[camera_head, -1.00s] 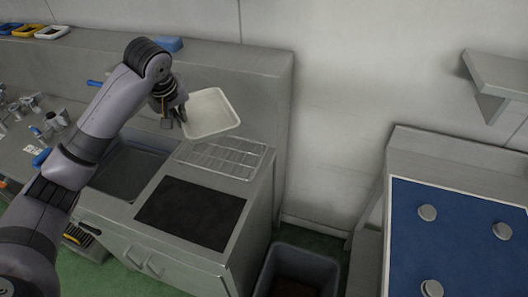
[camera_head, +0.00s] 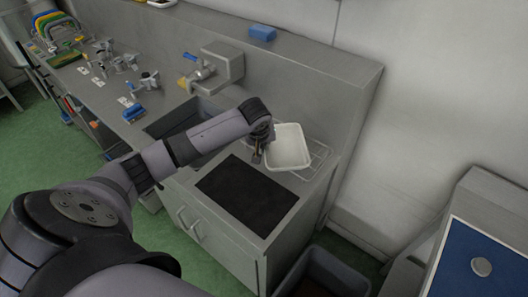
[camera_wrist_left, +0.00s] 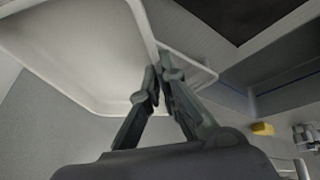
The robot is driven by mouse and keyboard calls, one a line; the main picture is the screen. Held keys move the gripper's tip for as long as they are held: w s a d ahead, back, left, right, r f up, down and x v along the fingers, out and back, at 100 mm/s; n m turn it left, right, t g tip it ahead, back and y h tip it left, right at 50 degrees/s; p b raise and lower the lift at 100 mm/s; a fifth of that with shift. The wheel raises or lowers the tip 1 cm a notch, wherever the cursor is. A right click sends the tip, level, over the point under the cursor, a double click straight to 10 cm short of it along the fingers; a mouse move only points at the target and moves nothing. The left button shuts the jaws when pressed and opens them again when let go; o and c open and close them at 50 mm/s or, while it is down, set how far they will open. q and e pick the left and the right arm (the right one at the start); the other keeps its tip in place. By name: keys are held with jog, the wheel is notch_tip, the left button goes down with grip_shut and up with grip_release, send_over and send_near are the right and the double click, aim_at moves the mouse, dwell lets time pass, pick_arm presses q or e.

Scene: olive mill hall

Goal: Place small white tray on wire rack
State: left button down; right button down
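The small white tray (camera_head: 288,147) is over the wire rack (camera_head: 321,154) in the head view and covers most of it. Only the rack's right and lower edges show. I cannot tell whether the tray touches the rack. My left gripper (camera_head: 258,155) is at the tray's left rim. In the left wrist view, the fingers (camera_wrist_left: 160,78) close on the rim of the white tray (camera_wrist_left: 85,45), which fills the upper left. My right gripper is not in view.
A black mat (camera_head: 247,194) lies on the counter in front of the rack. A sink (camera_head: 180,124) with a tap (camera_head: 199,75) is to the left. A raised back wall stands behind, with a blue block (camera_head: 262,33) on it. A grey bin (camera_head: 326,275) stands below right.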

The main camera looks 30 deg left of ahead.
pick_arm(q)
notch_tip(320, 180, down, 4)
jog(key=shift+r+p, duration=0.1)
jog(key=shift+p, duration=0.2)
jog(key=shift+f, duration=0.2)
jog(key=c, duration=2.1)
grip_release()
jog(key=shift+o, duration=1.4)
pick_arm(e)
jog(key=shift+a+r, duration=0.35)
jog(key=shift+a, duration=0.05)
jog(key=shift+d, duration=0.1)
pick_arm(q)
jog(key=shift+r, duration=0.1)
